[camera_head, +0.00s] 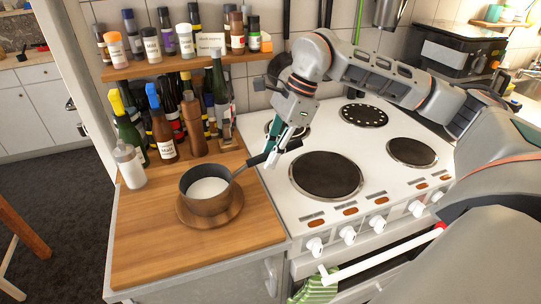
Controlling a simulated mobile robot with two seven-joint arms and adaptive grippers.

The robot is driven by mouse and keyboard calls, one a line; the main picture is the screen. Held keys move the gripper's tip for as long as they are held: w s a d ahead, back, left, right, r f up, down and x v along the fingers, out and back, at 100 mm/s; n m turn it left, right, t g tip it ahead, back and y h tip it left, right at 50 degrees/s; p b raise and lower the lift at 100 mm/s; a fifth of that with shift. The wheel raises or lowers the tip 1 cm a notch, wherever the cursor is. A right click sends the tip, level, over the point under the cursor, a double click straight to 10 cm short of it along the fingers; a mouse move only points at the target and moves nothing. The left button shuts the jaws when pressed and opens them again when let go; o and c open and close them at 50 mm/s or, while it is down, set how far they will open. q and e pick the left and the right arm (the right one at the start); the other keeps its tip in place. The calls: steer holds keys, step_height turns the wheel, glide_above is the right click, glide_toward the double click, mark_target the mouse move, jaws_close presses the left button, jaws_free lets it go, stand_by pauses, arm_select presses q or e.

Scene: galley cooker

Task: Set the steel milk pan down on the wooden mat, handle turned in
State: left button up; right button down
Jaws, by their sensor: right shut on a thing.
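The steel milk pan (204,206), with white milk inside, is upright over the round wooden mat (228,220) on the wooden counter. The mat's rim shows around the pan's base. I cannot tell for sure whether the base touches the mat. The pan's dark handle (252,162) points right and back, reaching over the cooker's left edge. My right gripper (280,147) is shut on the handle near its far end; its fingers partly hide the handle. My left gripper is not in view.
The white cooker (365,185) with dark hotplates stands to the right. The counter's front part is clear.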

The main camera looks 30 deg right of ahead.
steer(key=c, duration=2)
jaws_free()
steer(key=shift+f, duration=0.15)
steer(key=shift+o, duration=0.2)
steer(key=v, duration=1.2)
steer(key=shift+p, duration=0.4)
